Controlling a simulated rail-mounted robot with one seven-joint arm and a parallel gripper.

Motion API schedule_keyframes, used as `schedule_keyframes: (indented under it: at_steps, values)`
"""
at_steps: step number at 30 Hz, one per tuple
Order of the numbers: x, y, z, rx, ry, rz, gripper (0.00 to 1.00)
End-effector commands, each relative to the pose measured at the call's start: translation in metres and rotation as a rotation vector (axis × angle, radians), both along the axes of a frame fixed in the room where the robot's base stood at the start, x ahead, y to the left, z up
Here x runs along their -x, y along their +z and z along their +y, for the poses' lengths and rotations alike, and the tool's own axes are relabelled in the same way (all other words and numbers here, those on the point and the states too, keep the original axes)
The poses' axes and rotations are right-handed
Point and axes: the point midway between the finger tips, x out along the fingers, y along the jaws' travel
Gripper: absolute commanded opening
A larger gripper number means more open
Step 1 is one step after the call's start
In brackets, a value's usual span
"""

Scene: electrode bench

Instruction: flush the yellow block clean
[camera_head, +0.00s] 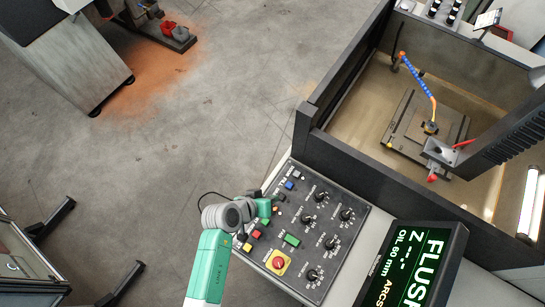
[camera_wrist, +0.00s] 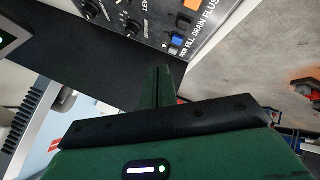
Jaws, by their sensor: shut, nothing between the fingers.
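A small yellowish block (camera_head: 430,127) sits on the grey plate (camera_head: 400,140) inside the tank, under the tip of the blue and orange jointed hose (camera_head: 420,80). It is too small to tell how dirty it is. The dark control panel (camera_head: 340,215) has blue, grey, green, red and yellow buttons, with knobs. My gripper (camera_head: 268,207) is over the panel's left edge, shut and empty. In the wrist view its green fingers (camera_wrist: 162,84) are together, below the blue button (camera_wrist: 177,41) and the FILL, DRAIN and FLUSH lettering. Whether they touch the panel is not clear.
The screen (camera_head: 415,270) reads FLUSH and OIL 60 mm, partly cut off. The dark-walled tank (camera_head: 385,175) stands behind the panel, with a machine head (camera_head: 440,152) and red tip over its plate. A red emergency knob (camera_head: 278,263) is near my arm. Open floor lies left.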

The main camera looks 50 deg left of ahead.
Motion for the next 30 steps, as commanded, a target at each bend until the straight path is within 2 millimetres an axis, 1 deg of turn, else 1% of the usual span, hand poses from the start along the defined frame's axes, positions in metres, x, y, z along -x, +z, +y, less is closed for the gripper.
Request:
schedule_keyframes:
  at_steps: [5, 8, 11, 21, 24, 27, 30]
  values:
    - [0.0, -0.003, 0.0, -0.001, 0.0, -0.001, 0.0]
    - [0.0, -0.01, 0.0, -0.001, 0.0, -0.001, 0.0]
    - [0.0, -0.021, 0.0, -0.001, 0.0, -0.001, 0.0]
    - [0.0, -0.072, 0.0, -0.001, 0.002, -0.001, 0.0]
    - [-0.001, -0.083, 0.0, -0.002, -0.001, -0.001, 0.0]
    - [-0.001, -0.088, 0.0, -0.002, -0.001, -0.001, 0.0]
    - [-0.001, -0.088, 0.0, -0.002, -0.001, -0.001, 0.0]
